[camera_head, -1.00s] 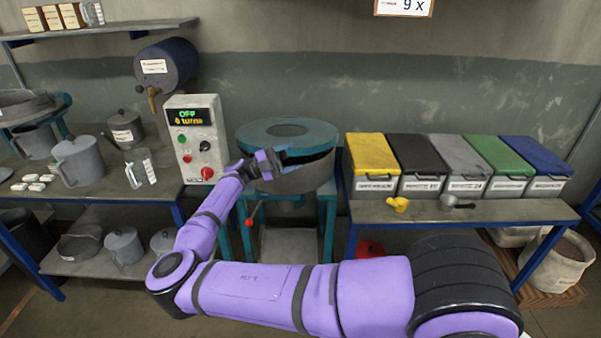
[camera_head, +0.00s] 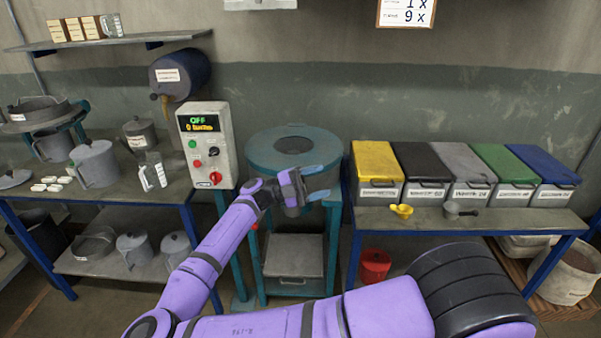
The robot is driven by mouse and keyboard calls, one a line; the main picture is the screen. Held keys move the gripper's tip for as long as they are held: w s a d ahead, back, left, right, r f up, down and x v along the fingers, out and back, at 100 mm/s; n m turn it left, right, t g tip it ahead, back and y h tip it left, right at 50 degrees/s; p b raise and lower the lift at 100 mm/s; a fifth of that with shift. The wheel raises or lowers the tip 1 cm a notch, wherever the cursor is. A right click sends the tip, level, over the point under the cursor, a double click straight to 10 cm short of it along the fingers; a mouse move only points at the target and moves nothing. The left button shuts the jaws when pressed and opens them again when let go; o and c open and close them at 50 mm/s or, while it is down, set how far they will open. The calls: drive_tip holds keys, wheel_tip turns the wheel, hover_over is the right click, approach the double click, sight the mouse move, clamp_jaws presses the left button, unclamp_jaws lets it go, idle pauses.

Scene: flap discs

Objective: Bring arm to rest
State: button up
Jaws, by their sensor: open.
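My purple arm (camera_head: 225,245) reaches up from the bottom of the head view. My gripper (camera_head: 320,182) is at its end, with two blue-grey fingers spread apart and nothing between them. It points to the right in front of the teal round machine (camera_head: 262,150), overlapping the machine's lower bowl in the picture. Whether it touches the machine cannot be told.
A control box (camera_head: 222,150) reading OFF stands left of the machine. Lidded bins (camera_head: 377,165) line the right bench, with a yellow scoop (camera_head: 402,211) and a grey scoop (camera_head: 455,209) before them.

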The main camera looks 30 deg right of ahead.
drive_tip(key=w+f, duration=0.4)
drive_tip(key=w, duration=0.2)
drive_tip(key=s+d+n+y, duration=0.5)
drive_tip(key=d+n+y, duration=0.2)
drive_tip(key=n, duration=0.2)
drive_tip(key=s+a+r+n+t+y, duration=0.3)
drive_tip(key=s+r+n+t, duration=0.3)
drive_tip(key=r+n, duration=0.3)
drive_tip(key=s+a+r+n+t+y, duration=0.4)
drive_tip(key=s+a+r+n+t, duration=0.1)
drive_tip(key=r+n, duration=0.5)
drive_tip(key=s+a+r+n+t+y, duration=0.3)
drive_tip(key=s+r+n+t, duration=0.4)
drive_tip(key=n, duration=0.4)
wheel_tip(320, 180, up, 2)
drive_tip(key=shift+s+a+r+t, duration=0.2)
drive_tip(key=shift+s+a+t, duration=0.3)
drive_tip(key=shift+s, duration=0.4)
